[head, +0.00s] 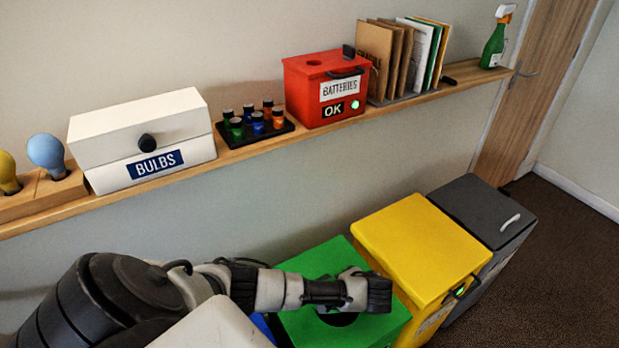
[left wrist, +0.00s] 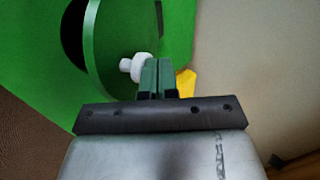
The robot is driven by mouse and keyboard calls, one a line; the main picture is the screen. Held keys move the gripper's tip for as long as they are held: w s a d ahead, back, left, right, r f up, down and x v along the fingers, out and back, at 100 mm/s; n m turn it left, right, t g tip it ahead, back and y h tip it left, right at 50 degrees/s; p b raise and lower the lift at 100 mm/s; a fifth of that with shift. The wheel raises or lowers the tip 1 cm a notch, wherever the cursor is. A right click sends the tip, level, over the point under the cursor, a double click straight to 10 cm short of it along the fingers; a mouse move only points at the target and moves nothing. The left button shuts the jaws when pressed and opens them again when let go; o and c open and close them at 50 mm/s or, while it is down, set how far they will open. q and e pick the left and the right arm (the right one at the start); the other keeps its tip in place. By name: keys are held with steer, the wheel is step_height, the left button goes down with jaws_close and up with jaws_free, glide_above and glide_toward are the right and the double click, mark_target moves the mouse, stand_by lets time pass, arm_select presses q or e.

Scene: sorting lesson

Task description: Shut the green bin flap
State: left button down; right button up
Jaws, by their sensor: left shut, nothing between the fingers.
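The green bin (head: 318,260) stands in the lower middle of the head view, partly hidden behind my left arm. A dark round opening shows in its top, under my arm. In the left wrist view the green flap (left wrist: 124,35) is a round disc with a white knob (left wrist: 135,67). A dark crescent of the opening shows along the disc's left edge, so it does not fully cover the hole. My left gripper (left wrist: 157,76) is shut and empty, with its fingertips right beside the knob. I cannot tell whether they touch it. My right gripper is out of view.
A yellow bin (head: 420,245) and a grey bin (head: 485,212) stand to the right of the green one. A bit of blue shows at its left. The shelf (head: 250,153) above holds a bulbs box (head: 140,125), a batteries box (head: 305,85) and folders. Floor is clear at the right.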

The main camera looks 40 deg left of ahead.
arm_select(q)
steer(key=shift+y, duration=0.4)
steer(key=d+f, duration=0.1)
steer(key=f, duration=0.1)
steer(key=d+f+b, duration=0.1)
steer(key=d+f, duration=0.1)
steer(key=shift+s, duration=0.4)
steer(key=shift+s+d+f+b, duration=0.1)
steer(key=shift+d+f+b, duration=0.2)
steer(key=shift+f, duration=0.2)
steer(key=shift+s+d+f+b, duration=0.15)
steer(key=shift+f+b, duration=0.15)
steer(key=shift+f, duration=0.15)
steer(key=shift+d+f, duration=0.1)
steer(key=shift+f, duration=0.1)
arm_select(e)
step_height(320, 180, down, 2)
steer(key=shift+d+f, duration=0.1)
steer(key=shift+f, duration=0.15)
